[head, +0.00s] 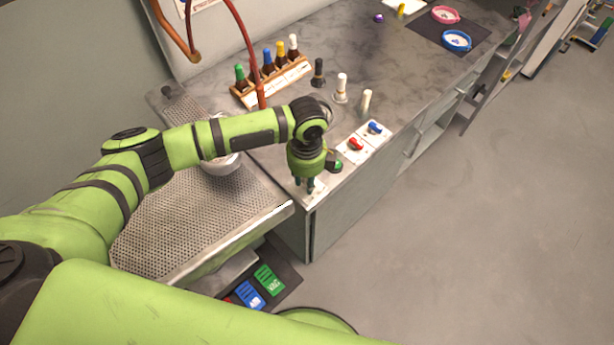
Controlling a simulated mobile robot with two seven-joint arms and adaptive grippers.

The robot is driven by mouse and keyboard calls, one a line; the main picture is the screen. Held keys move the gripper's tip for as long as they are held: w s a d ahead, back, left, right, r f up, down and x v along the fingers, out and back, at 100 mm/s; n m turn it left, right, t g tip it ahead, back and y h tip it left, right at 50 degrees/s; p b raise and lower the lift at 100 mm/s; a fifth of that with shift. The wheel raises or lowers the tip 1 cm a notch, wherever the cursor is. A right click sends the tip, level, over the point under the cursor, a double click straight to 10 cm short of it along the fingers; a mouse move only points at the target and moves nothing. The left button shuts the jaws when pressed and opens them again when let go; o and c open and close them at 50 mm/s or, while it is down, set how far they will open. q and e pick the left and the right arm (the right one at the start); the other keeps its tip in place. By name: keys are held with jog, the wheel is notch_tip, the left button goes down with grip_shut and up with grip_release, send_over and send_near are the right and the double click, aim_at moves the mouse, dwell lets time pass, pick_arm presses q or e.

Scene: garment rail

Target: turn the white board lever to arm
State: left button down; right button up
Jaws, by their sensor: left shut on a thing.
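My left gripper (311,187) points down at the near corner of the grey counter. It is shut on the white board lever, which is mostly hidden by the fingers. A pale plate (320,196) shows under the fingertips. I cannot read which way the lever points or any mark on the plate. In a row beyond it are a green knob (337,166), a red lever (356,144) and a blue lever (375,128) on white plates. My right gripper is not in view.
A rack of coloured bottles (272,78) and a red hose (245,45) stand behind my forearm. Black and white taps (341,88) rise from the counter. A perforated drain board (190,215) with a bowl (222,163) lies left. Open floor (470,230) is at right.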

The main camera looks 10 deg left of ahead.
aim_at(306, 182)
pick_arm(q)
jog(key=m, duration=0.4)
jog(key=shift+m, duration=0.3)
jog(key=shift+a+m, duration=0.1)
jog(key=shift+m, duration=1.8)
jog(key=shift+w, duration=0.1)
jog(key=c, duration=1)
grip_release()
jog(key=shift+o, duration=0.2)
jog(key=shift+r, duration=0.1)
notch_tip(306, 182, up, 12)
